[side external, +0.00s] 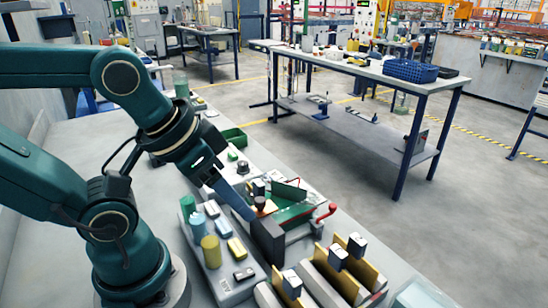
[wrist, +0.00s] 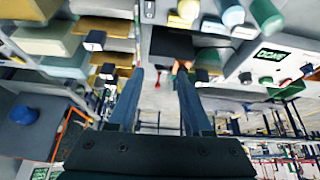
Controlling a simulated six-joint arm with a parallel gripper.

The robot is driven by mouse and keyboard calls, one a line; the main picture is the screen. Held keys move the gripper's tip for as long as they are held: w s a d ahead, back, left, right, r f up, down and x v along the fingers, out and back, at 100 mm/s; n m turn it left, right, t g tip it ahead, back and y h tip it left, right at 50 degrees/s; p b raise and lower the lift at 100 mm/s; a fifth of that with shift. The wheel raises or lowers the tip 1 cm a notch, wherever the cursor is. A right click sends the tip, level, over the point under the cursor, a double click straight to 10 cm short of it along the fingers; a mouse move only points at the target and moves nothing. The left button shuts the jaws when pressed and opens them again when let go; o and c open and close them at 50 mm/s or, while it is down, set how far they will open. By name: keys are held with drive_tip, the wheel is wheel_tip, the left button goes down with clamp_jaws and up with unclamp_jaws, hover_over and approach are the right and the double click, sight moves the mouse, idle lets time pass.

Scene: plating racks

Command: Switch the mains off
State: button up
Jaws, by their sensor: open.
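My gripper (side external: 247,214) points down and to the right over the bench, its fingertips close to a dark block (side external: 268,240) and a brown knob (side external: 260,203). In the wrist view, the two blue fingers (wrist: 160,72) are apart, with the dark block (wrist: 171,44) just beyond their tips. I see nothing held between them. A lever with a red ball end (side external: 327,211) sticks out at the right of a green-topped unit (side external: 294,213). Which part is the mains switch I cannot tell for sure; no label is readable. The fingers partly hide the knob's surroundings.
Yellow and grey plates with dark clips (side external: 340,260) stand in front of the unit. A grey tray (side external: 232,291) with green, blue and yellow cylinders is on the left. A green bin (side external: 233,138) sits behind. A second table (side external: 400,77) stands across the aisle.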

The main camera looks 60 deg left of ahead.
drive_tip(key=shift+n, duration=0.5)
drive_tip(key=c, duration=0.5)
drive_tip(key=w+a+r+n+y, duration=0.1)
drive_tip(key=n, duration=0.1)
drive_tip(key=w+a+r+n+y, duration=0.1)
drive_tip(key=a+n, duration=0.1)
drive_tip(key=w+a+r+n, duration=0.1)
drive_tip(key=w+a+n, duration=0.1)
drive_tip(key=shift+w+a+r+t+y, duration=0.15)
drive_tip(key=shift+a+t+y, duration=0.1)
drive_tip(key=shift+t+y, duration=0.15)
clamp_jaws()
drive_tip(key=w+a+r+n+g+y, duration=0.1)
drive_tip(key=w+a+n+y, duration=0.15)
drive_tip(key=a+n, duration=0.2)
drive_tip(key=w+a+r+n+y, duration=0.1)
drive_tip(key=w+a+n+y, duration=0.15)
drive_tip(key=a, duration=0.35)
drive_tip(key=w+a+f+n+g, duration=0.1)
drive_tip(key=a+f+n, duration=0.1)
drive_tip(key=a, duration=0.4)
drive_tip(key=a+f+n+g+y, duration=0.1)
drive_tip(key=a+n+g, duration=0.1)
drive_tip(key=a, duration=0.4)
drive_tip(key=shift+w+a+f+n+g, duration=0.15)
drive_tip(key=shift+w+f+n+g, duration=0.15)
drive_tip(key=shift+w+f+n, duration=0.1)
